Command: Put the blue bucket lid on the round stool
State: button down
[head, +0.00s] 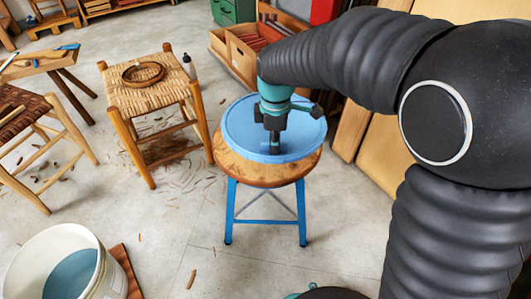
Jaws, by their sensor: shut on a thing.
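The blue bucket lid (240,122) is a flat blue disc over the wooden top of the round stool (232,172), which has blue metal legs. The lid covers most of the stool top, with the wood showing along the front edge. It looks roughly level; I cannot tell whether it touches the wood. My gripper (273,146) points down at the middle of the lid and is shut on it. The fingertips are small and dark here, and the exact grip is partly hidden.
A white bucket (103,268) is at the lower left. Wooden crates (240,60) and boards stand behind.

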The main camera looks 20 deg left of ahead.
jog(key=shift+w+a+f, duration=0.15)
jog(key=shift+a+f, duration=0.25)
jog(key=shift+a, duration=0.2)
jog(key=shift+w+a+f, duration=0.1)
jog(key=shift+a+f, duration=0.25)
jog(key=shift+a, duration=0.25)
jog(key=shift+f, duration=2)
jog(key=shift+b, duration=0.3)
jog(key=shift+f, duration=0.15)
jog(key=c, duration=1.2)
grip_release()
notch_tip(320, 180, up, 12)
jog(key=shift+s+r+p, duration=0.1)
jog(key=shift+r+p, duration=0.1)
jog(key=shift+p, duration=0.55)
jog(key=shift+d, duration=0.1)
